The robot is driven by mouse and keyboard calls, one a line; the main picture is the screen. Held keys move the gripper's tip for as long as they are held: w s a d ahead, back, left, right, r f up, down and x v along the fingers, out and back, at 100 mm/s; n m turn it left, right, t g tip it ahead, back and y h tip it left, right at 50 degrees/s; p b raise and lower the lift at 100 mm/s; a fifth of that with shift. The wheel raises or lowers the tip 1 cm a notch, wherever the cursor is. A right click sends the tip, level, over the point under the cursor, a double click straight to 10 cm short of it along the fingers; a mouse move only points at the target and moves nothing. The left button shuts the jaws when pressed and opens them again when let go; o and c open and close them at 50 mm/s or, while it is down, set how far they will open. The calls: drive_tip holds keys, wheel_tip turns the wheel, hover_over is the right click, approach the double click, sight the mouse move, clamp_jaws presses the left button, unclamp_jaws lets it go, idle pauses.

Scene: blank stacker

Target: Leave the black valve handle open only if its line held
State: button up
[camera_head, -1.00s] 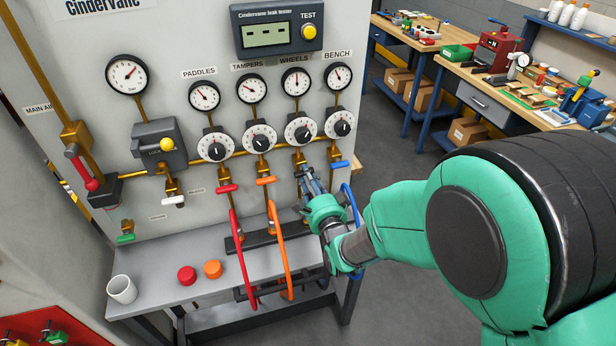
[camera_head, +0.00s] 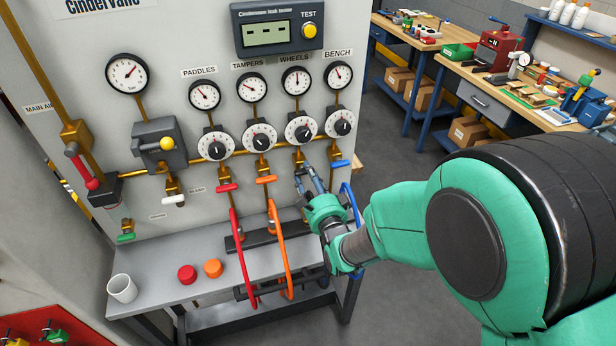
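My gripper (camera_head: 309,181) is at the valve under the WHEELS regulator (camera_head: 300,130), its two grey-blue fingers pointing up at the panel. I cannot make out a black valve handle; the fingers cover the place where the WHEELS handle would show. Whether they touch or hold it is unclear. The WHEELS gauge (camera_head: 296,81) has its needle pointing about straight up. The leak tester (camera_head: 276,27) has a grey display with dashes and a yellow TEST button (camera_head: 309,30). Neighbouring handles are red (camera_head: 227,187), orange (camera_head: 266,180) and blue (camera_head: 340,163).
Red (camera_head: 236,250) and orange (camera_head: 281,255) hoses hang just left of my gripper; a blue hose (camera_head: 353,205) is close on its right. A white cup (camera_head: 122,288), red cap (camera_head: 187,274) and orange cap (camera_head: 213,268) stand on the grey shelf (camera_head: 160,262).

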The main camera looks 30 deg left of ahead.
drive_tip(key=shift+s+d, duration=0.1)
drive_tip(key=v, duration=1.1)
drive_tip(key=shift+s+d, duration=0.25)
drive_tip(key=shift+r, duration=0.1)
drive_tip(key=shift+w, duration=0.1)
idle(0.4)
drive_tip(key=w+d+r+n+h, duration=0.2)
drive_tip(key=w+d+r+h, duration=0.4)
drive_tip(key=d, duration=0.5)
drive_tip(key=d+r+n+g+h, duration=0.15)
drive_tip(key=d+r, duration=0.35)
drive_tip(key=d, duration=0.8)
drive_tip(key=s+d+r+n+g+h, duration=0.35)
drive_tip(key=s+d, duration=0.65)
drive_tip(key=d, duration=0.4)
drive_tip(key=s+d+r+n+g+h, duration=0.1)
drive_tip(key=s+d, duration=0.2)
drive_tip(key=s, duration=0.4)
drive_tip(key=s+d+r+n+g, duration=0.1)
drive_tip(key=s+d, duration=0.3)
drive_tip(key=s, duration=0.4)
drive_tip(key=shift+s+d+r+h, duration=0.15)
drive_tip(key=shift+r+h, duration=0.05)
drive_tip(key=shift+h, duration=0.2)
